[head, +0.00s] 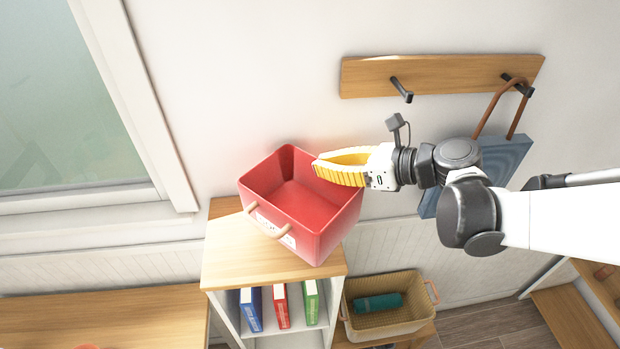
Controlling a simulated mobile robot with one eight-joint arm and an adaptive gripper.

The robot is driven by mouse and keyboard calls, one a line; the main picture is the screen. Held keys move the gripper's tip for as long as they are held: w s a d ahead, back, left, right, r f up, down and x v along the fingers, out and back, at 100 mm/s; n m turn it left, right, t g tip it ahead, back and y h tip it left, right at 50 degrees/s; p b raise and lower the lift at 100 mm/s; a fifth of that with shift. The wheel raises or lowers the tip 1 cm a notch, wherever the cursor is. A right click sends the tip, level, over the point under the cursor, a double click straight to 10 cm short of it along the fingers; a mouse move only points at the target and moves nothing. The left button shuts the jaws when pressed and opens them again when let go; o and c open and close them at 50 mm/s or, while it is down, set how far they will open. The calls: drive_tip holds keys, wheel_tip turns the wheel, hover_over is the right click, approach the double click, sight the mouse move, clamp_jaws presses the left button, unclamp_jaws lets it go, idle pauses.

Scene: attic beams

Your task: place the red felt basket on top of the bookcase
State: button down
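The red felt basket (330,225) is an open-topped box with a tan rope handle and a pale label on its near left side. It appears over the right part of the bookcase (232,252), turned at an angle to its top. I cannot tell whether its underside touches the wood. My gripper (318,168), with yellow fingers, reaches in from the right and appears shut on the basket's far right rim. The fingers hide the part of the rim they meet.
Blue, red and green binders (281,305) stand in the bookcase. A tan basket (388,325) holding a teal cylinder (378,303) is at its right. A wall rail (440,75) with hooks and a hanging blue bag (505,160) is behind my arm. A window (65,95) is at left.

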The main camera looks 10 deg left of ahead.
sight(312, 197)
drive_tip(key=shift+s+a+f, duration=0.1)
drive_tip(key=shift+a+f, duration=0.25)
drive_tip(key=shift+a, duration=0.2)
drive_tip(key=shift+s+a+f, duration=0.1)
drive_tip(key=shift+a+f, duration=0.25)
drive_tip(key=shift+a, duration=0.2)
drive_tip(key=shift+a+f, duration=0.1)
drive_tip(key=shift+f, duration=0.2)
drive_tip(key=shift+f+b, duration=0.6)
drive_tip(key=shift+f, duration=1.2)
drive_tip(key=shift+s, duration=0.1)
drive_tip(key=shift+f, duration=0.2)
drive_tip(key=c, duration=1.6)
unclamp_jaws()
drive_tip(key=shift+r, duration=0.1)
drive_tip(key=shift+r, duration=0.1)
